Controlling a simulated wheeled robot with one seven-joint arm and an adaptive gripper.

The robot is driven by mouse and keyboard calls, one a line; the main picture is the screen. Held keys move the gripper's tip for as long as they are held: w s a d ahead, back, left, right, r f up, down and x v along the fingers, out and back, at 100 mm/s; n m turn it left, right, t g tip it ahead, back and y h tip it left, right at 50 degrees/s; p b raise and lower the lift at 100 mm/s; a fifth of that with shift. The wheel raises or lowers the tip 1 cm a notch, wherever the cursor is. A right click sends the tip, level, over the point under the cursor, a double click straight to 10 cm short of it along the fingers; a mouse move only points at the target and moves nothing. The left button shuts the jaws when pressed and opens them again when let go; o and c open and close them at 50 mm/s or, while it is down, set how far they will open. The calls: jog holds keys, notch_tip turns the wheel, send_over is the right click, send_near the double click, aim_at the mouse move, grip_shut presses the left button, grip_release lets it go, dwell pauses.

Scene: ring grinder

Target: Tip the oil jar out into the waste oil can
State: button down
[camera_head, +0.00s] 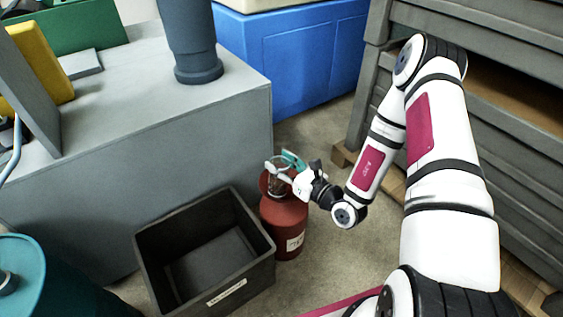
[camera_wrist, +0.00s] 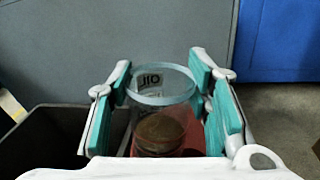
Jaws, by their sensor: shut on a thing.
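My gripper (camera_head: 287,166) is shut on the clear glass oil jar (camera_wrist: 162,88), with a teal-padded finger on each side. In the wrist view the jar's round rim faces the camera and its lettering appears inverted. A brown round patch (camera_wrist: 160,132) shows low in or through the glass; I cannot tell whether it is oil inside. The red waste oil can (camera_head: 285,222) stands on the floor with a white label. In the head view the jar overlaps the can's top, which is partly hidden. The jar looks roughly upright; the gap to the can is unclear.
An empty-looking black bin (camera_head: 252,252) stands left of the can, close beside it. A grey machine bench (camera_head: 130,130) rises behind them. A blue cabinet (camera_head: 300,65) is at the back, and grey shelving (camera_head: 368,95) is at the right. Bare floor lies in front of the can.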

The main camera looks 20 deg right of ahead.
aim_at(284, 166)
jog(key=shift+s+f, duration=0.1)
jog(key=shift+f, duration=0.1)
jog(key=m+p, duration=0.1)
jog(key=m+g, duration=0.1)
jog(key=m, duration=0.1)
jog(key=shift+d+f+g+p, duration=0.15)
jog(key=shift+f+g+p, duration=0.15)
jog(key=shift+p, duration=0.1)
jog(key=m+g, duration=0.1)
jog(key=m, duration=0.1)
jog(key=f+m+g+p, duration=0.1)
jog(key=m, duration=0.1)
jog(key=shift+w+f+y, duration=0.2)
jog(key=shift+y, duration=0.2)
jog(key=shift+w+d+f+m+g+y, duration=0.15)
jog(key=shift+m+g, duration=0.15)
jog(key=shift+m, duration=0.25)
jog(key=shift+w+d+m+g+y, duration=0.15)
jog(key=shift+m+g, duration=0.15)
jog(key=shift+m, duration=0.25)
jog(key=shift+w+d+m+g+p, duration=0.2)
jog(key=shift+m+g+p, duration=0.1)
jog(key=shift+m+p, duration=0.4)
jog(key=m+g, duration=0.1)
jog(key=w+d+m+y+p, duration=0.1)
jog(key=m, duration=0.1)
jog(key=shift+f+g+y, duration=0.3)
jog(key=shift+g, duration=0.1)
dwell(1.4)
